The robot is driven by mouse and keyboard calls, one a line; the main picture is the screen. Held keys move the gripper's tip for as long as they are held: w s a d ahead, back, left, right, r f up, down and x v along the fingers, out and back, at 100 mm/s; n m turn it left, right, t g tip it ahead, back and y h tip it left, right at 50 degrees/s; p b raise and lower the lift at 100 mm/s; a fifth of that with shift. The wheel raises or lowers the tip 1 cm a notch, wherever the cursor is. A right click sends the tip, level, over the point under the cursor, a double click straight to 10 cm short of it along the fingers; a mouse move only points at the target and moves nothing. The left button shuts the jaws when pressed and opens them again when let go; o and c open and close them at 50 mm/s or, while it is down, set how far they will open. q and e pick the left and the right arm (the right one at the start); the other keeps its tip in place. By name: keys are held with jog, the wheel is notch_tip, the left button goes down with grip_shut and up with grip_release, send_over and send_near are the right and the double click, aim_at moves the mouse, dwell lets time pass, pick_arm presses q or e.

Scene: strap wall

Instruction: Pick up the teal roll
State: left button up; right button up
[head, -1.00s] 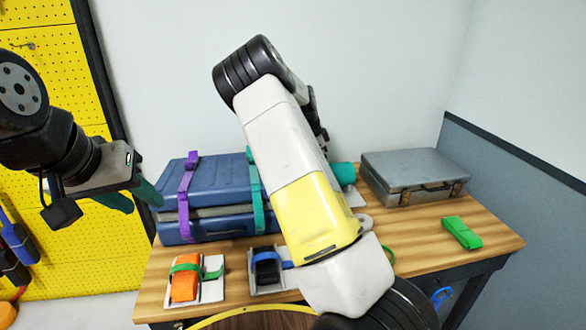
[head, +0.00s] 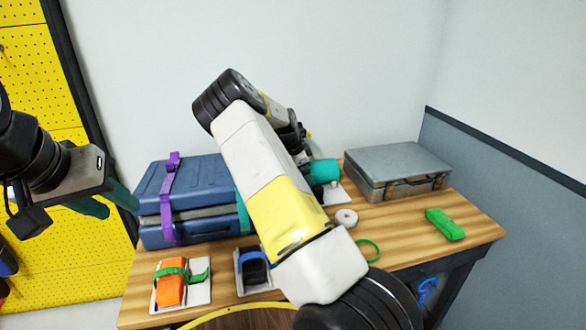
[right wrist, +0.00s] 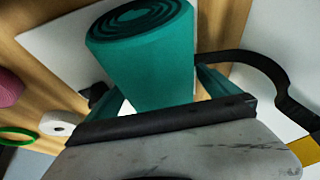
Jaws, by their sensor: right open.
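The teal roll (head: 322,172) shows in the head view at the back of the wooden table, partly hidden by my right arm. In the right wrist view the teal roll (right wrist: 150,65) shows its dark spiral end. My right gripper (right wrist: 158,88) is open, with a finger on each side of the roll; I cannot tell whether they touch it. In the head view my right gripper is mostly hidden behind its own arm. My left gripper (head: 112,200) is open and empty, in the air left of the blue cases.
Strapped blue cases (head: 190,185) stand at the table's left. A grey case (head: 395,168) stands behind a green bundle (head: 444,224). A white roll (head: 346,218) and green ring (head: 369,250) lie near my right arm. Orange (head: 171,287) and blue-black (head: 254,268) bundles lie in front.

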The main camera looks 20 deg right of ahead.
jog(key=c, duration=1.4)
jog(key=shift+r, duration=0.1)
jog(key=shift+c, duration=0.2)
